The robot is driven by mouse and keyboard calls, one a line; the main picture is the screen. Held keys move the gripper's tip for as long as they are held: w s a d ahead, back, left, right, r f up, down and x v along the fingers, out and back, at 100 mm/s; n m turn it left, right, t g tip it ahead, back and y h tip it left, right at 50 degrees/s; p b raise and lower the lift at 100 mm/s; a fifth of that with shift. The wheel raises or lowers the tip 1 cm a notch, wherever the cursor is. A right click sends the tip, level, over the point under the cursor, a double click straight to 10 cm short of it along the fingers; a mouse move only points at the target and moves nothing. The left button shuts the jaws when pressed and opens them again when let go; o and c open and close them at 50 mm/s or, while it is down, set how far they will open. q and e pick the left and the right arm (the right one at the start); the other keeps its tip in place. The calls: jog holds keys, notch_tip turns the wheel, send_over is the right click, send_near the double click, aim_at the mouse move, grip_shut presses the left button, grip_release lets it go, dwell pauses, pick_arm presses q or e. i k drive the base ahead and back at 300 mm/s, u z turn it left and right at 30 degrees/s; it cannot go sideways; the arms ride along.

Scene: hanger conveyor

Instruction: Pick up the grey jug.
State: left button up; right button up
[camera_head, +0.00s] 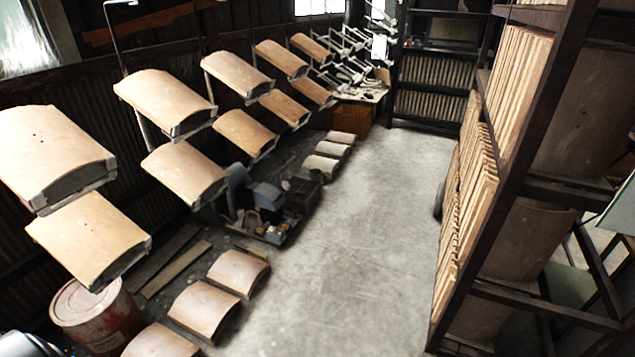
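I cannot make out a grey jug anywhere in the head view. A grey upright shape (237,190) stands at the back of a dark machine on the floor, but I cannot tell what it is. Neither of my grippers can be made out.
Curved clay tiles (165,97) hang on a conveyor along the left wall. A red and white drum (97,317) stands below them. More tiles (203,309) lie on the floor near the machine (268,207). A dark rack (508,180) fills the right. The concrete floor (355,240) between is clear.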

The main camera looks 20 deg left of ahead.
aim_at(319, 180)
jog(key=u, duration=0.5)
jog(key=i, duration=2.8)
jog(key=z, duration=0.5)
jog(key=i, duration=4.45)
jog(key=u, duration=2.3)
